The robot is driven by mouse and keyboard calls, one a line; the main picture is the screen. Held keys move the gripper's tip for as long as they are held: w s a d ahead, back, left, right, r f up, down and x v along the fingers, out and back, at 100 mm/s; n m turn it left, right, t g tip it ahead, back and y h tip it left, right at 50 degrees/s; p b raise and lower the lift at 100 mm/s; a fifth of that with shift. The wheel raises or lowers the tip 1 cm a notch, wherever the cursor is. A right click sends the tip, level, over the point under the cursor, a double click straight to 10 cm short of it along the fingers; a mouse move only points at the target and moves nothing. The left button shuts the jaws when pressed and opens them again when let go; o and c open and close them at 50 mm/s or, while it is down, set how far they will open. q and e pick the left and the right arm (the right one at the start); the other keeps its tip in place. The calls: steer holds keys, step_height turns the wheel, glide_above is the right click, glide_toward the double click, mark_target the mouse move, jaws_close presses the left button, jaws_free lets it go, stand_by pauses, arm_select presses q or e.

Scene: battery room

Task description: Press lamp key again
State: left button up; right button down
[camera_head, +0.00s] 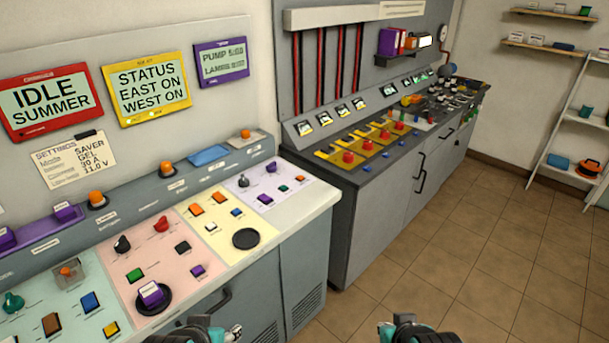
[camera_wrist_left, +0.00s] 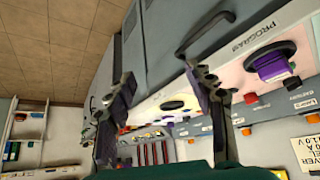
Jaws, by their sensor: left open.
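A sloping control desk (camera_head: 90,242) with coloured zones fills the left of the head view. I cannot read which key is the lamp key. A purple display (camera_head: 221,62) above reads PUMP 5:00 and a second line that looks like LAMPS. My left gripper (camera_wrist_left: 160,88) is open and empty in the left wrist view, in front of the desk's cabinet side. My right gripper (camera_head: 405,330) shows only partly at the bottom edge; its fingers are unclear.
A red-framed sign (camera_head: 50,102) reads IDLE SUMMER, and a yellow-framed sign (camera_head: 147,88) reads STATUS EAST ON WEST ON. A purple block sits on a black round pad (camera_head: 165,305) in the pink zone. A grey second console (camera_head: 385,205) stands behind; the tiled floor (camera_head: 480,250) is clear.

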arm_select(q)
steer(key=shift+s+a, duration=0.1)
steer(key=shift+a, duration=0.1)
